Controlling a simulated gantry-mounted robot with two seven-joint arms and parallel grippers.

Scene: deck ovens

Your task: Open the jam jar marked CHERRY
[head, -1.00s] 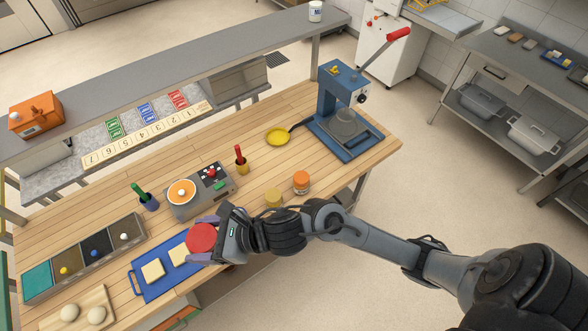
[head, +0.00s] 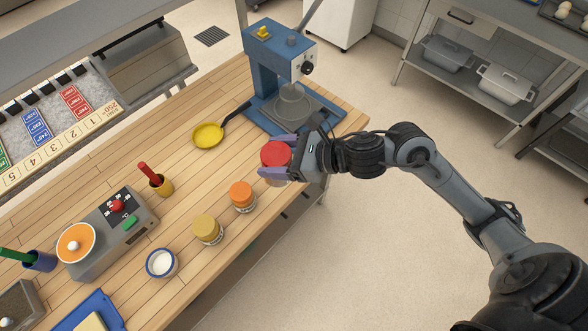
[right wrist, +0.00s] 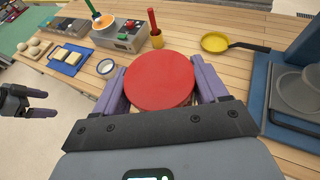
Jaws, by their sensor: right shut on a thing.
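My right gripper (head: 265,156) is shut on a red-lidded jar (head: 276,153), with its purple fingers on either side of the lid. It is at the front edge of the wooden counter, before the blue press. In the right wrist view the round red lid (right wrist: 159,80) fills the space between the fingers and hides what is below. An orange-lidded jar (head: 241,194) and a yellow-lidded jar (head: 207,228) stand on the counter to the left. I can read no CHERRY marking. My left gripper (right wrist: 50,103) shows only in the right wrist view, open and empty.
A blue press (head: 282,62) stands behind my right gripper. A yellow pan (head: 208,134), a red-handled tool in a yellow cup (head: 160,186), a grey scale-like device (head: 110,232) and a blue-rimmed white pot (head: 162,263) are on the counter. Bare wood lies between them.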

